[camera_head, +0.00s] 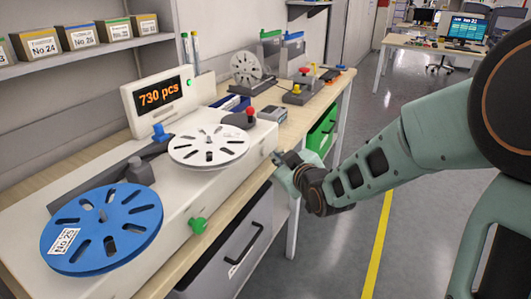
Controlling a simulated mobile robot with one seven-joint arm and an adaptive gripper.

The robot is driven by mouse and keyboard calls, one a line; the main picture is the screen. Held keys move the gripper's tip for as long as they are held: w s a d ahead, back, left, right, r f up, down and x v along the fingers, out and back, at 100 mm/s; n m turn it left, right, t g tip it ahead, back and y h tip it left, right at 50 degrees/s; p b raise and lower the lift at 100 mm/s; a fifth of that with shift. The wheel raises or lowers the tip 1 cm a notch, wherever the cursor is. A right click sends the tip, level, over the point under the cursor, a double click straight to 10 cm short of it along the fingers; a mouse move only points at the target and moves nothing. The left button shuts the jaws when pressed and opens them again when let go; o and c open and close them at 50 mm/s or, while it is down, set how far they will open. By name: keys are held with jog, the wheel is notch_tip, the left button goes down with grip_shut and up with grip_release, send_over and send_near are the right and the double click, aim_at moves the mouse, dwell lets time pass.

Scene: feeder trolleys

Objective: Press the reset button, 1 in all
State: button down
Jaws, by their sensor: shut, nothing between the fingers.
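A white reel counter (205,185) stands on the bench, its display (160,93) reading 730 pcs. A red button (251,112) shows at its back right, past the white reel (208,146). A green knob (197,225) is on its front side. Another red button (304,71) tops a grey box farther along the bench. No reset label is readable, so I cannot tell which one is the reset button. My gripper (281,160) is shut and empty by the right end of the counter, near the bench's front edge; its fingertips are small and partly hidden.
A blue reel (102,229) labelled No 25 lies on the counter's near left. A shelf (85,50) with several labelled boxes hangs above left. Grey drawers (240,250) and a green bin (322,131) sit below the bench. Open floor lies right.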

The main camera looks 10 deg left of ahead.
jog(key=shift+a, duration=0.1)
dwell(0.4)
jog(key=shift+w+a+b, duration=0.15)
jog(key=shift+a+b, duration=0.2)
jog(key=shift+b, duration=0.1)
jog(key=shift+w+a+b, duration=0.2)
jog(key=shift+a+b, duration=0.25)
jog(key=shift+b, duration=0.05)
dwell(0.5)
dwell(0.4)
jog(key=shift+s+d+p, duration=0.35)
jog(key=shift+d, duration=0.5)
jog(key=shift+s+d+p, duration=0.3)
jog(key=shift+d+p, duration=0.05)
jog(key=shift+d, duration=0.45)
jog(key=shift+s+d+p, duration=0.25)
jog(key=shift+d+p, duration=0.1)
jog(key=shift+d, duration=0.4)
jog(key=shift+s+d+p, duration=0.3)
jog(key=shift+d+p, duration=0.05)
jog(key=shift+d, duration=0.45)
